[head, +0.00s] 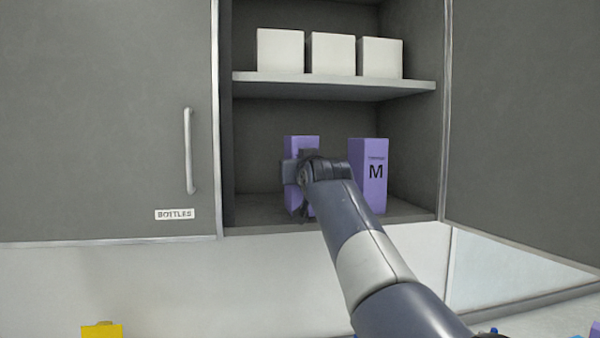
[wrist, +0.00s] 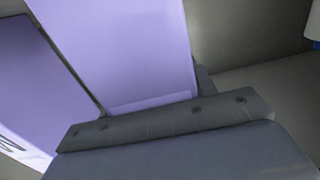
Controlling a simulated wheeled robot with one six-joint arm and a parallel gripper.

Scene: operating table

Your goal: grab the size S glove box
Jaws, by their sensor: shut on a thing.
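A purple box (head: 301,143) stands on the lower shelf of the open cabinet, left of a second purple box (head: 369,180) marked M. My gripper (head: 303,178) is in front of the left box and shut on it. My gripper and wrist hide most of its front, so I cannot read its size letter. In the wrist view the held box (wrist: 125,50) rises beyond the gripper (wrist: 160,118). The M box (wrist: 40,90) leans into the left of that view, apart from the held one, with part of its dark letter showing.
Several white boxes (head: 333,54) stand on the upper shelf (head: 335,87), above my gripper. A closed door labelled BOTTLES (head: 110,120) is at the left and an open door (head: 525,130) at the right. A yellow object (head: 102,330) is low at the left.

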